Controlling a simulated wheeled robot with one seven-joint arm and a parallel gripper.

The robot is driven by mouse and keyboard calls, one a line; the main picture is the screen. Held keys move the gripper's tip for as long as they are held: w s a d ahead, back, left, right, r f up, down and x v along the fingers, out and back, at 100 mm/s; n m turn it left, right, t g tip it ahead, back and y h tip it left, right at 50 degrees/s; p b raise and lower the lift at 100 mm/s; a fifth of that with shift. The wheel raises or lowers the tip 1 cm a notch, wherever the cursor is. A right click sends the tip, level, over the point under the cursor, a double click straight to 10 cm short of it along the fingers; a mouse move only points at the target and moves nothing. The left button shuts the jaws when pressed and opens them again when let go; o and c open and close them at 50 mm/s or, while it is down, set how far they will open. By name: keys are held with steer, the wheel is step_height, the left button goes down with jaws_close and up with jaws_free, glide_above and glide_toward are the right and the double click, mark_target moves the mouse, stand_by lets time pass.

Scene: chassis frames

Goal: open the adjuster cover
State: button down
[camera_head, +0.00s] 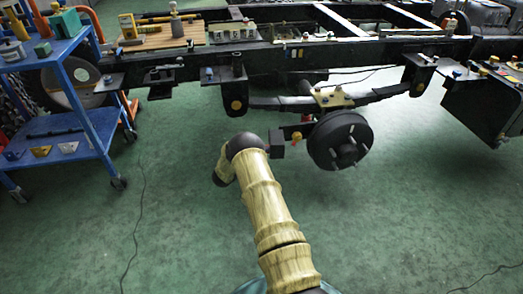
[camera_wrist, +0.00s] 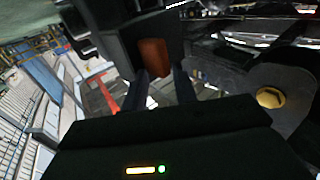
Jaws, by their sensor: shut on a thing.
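My gripper (camera_head: 290,144) reaches from the yellow-banded arm to the left side of the black wheel hub (camera_head: 340,140) under the chassis frame. In the wrist view the two dark fingers of my gripper (camera_wrist: 160,88) stand close together. A small rust-orange piece (camera_wrist: 152,58), which looks like the adjuster cover, shows between the fingertips against a dark block. My gripper is shut on it. In the head view a small orange-red part (camera_head: 296,138) shows at the fingertips. How far the cover is turned cannot be told.
A leaf spring (camera_head: 285,102) and the black chassis rail (camera_head: 330,55) lie just above. A blue cart (camera_head: 85,115) stands at the left. A black box (camera_head: 485,105) hangs at the right. The green floor (camera_head: 400,230) in front is clear apart from thin cables.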

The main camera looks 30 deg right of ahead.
steer(key=shift+w+d+r, duration=0.1)
steer(key=shift+d+r, duration=0.15)
steer(key=shift+d, duration=0.25)
steer(key=shift+d+r, duration=0.2)
steer(key=shift+d, duration=0.25)
steer(key=c, duration=1.4)
jaws_free()
steer(key=p+v, duration=0.6)
steer(key=v, duration=1.2)
steer(key=shift+a+f, duration=0.4)
steer(key=shift+f, duration=0.05)
